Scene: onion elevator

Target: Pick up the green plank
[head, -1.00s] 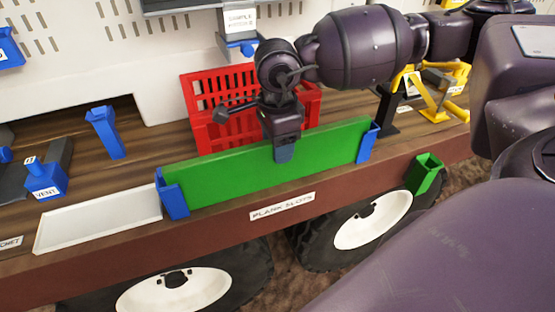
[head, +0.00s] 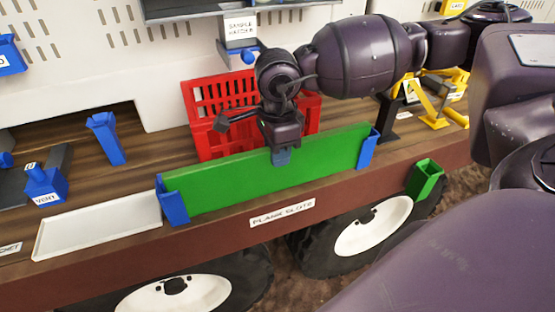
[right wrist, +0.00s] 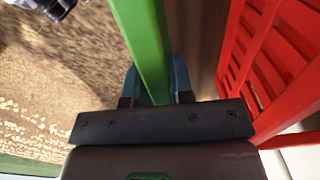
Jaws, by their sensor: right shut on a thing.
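The green plank (head: 225,180) stands on its long edge at the front of the wooden deck, its ends in two blue slot holders (head: 172,200) and (head: 367,147). My right gripper (head: 282,157) is over the middle of its top edge, pointing down, shut on the plank. In the right wrist view, the plank (right wrist: 143,40) runs between the two blue-grey fingers (right wrist: 157,82), one on each side. The plank's lower edge seems to be still down between the holders. My left gripper is not in view.
A red crate (head: 200,100) stands close behind the plank. A white tray (head: 95,224) lies to its left, and a small green holder (head: 426,178) hangs at the deck's front right. Yellow stands (head: 432,105) are at the right. A blue holder (head: 106,138) stands at the left.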

